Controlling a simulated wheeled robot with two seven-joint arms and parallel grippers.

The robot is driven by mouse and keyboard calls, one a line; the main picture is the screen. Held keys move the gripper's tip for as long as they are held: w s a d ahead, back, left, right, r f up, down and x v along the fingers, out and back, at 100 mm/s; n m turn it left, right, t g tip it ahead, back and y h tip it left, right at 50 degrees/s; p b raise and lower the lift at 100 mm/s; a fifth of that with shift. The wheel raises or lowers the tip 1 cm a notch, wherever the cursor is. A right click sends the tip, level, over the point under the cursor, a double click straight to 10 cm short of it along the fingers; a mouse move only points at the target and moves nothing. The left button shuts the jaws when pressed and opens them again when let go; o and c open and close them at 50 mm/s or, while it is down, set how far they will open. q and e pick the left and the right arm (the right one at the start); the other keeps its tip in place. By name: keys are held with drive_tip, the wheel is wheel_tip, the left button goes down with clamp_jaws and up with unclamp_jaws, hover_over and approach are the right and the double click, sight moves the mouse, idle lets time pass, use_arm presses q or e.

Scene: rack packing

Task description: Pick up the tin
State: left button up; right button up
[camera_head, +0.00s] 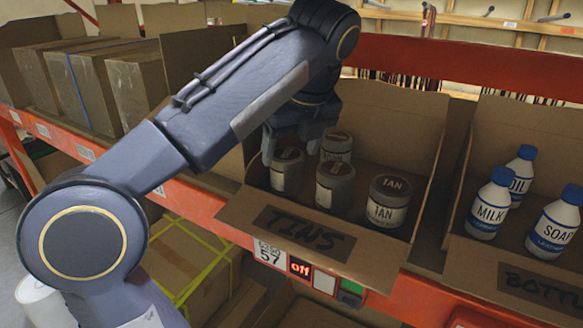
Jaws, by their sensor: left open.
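Several grey tins with white labels stand upright in an open cardboard box (372,262) marked "TINS". One tin (388,201) labelled "TAN" stands at the right. Another tin (334,186) stands in the front middle, one tin (287,172) at the left and one tin (337,146) behind. My left gripper (290,150) reaches down over the box, open, its fingers just above and around the left and back tins. Whether it touches a tin cannot be told. My right gripper is not in view.
A box of bottles (540,287) with blue caps stands to the right on the same orange shelf (420,297). Closed cardboard boxes (85,85) stand at the left. The tin box's side walls and an orange beam (470,65) behind it bound the space.

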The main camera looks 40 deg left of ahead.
sight(291, 156)
use_arm(q)
drive_tip(key=x, duration=0.6)
drive_tip(key=c, duration=0.9)
drive_tip(key=shift+d+r, duration=0.1)
drive_tip(key=shift+r, duration=0.05)
